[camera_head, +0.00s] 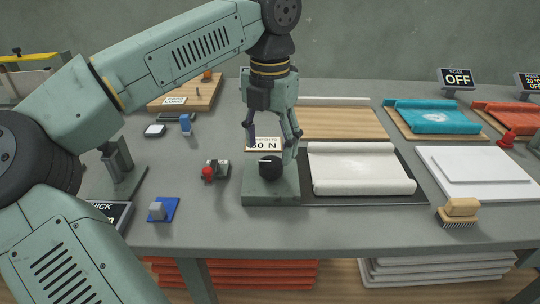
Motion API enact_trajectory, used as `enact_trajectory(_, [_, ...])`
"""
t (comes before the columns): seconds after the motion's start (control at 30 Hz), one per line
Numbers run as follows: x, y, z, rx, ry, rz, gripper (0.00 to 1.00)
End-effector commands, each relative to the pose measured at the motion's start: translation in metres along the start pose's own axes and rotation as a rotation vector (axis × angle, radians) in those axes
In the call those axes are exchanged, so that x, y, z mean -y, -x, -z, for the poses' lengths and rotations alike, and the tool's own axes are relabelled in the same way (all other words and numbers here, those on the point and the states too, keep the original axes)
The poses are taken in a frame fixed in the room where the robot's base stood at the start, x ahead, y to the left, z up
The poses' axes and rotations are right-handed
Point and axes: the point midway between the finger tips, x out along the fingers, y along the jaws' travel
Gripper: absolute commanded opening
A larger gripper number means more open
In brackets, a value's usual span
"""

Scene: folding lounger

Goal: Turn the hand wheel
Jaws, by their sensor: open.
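A dark round knob with a pale mark, which looks like the hand wheel (270,167), sits on a grey-green block (271,192) near the middle of the table. My gripper (272,148) points down directly over it from behind and above. The gripper is open, with its fingers spread and nothing visible between them. The fingertips appear just above or behind the wheel. I cannot tell whether they touch it. A sign reading a force in N (264,145) stands behind and is partly covered by the fingers.
A white padded roll (360,170) on a dark mat lies right of the block. A red-knobbed part (208,173) stands close on the left, with a blue-based piece (163,209) farther left. A brush (460,212) is at the right front. Bare table lies in front of the block.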

Motion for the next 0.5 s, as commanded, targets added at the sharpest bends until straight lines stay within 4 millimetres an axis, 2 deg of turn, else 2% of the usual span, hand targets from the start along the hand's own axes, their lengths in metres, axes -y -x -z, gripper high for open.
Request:
enact_trajectory(0.03, [0.001,0.012,-0.001,0.003,0.001,0.000,0.63])
enact_trajectory(0.2, [0.001,0.047,-0.001,0.002,0.000,0.000,0.63])
enact_trajectory(0.33, [0.001,0.066,-0.001,0.002,0.000,0.000,0.63])
enact_trajectory(0.5, [0.001,0.077,0.000,0.000,-0.002,0.002,0.63])
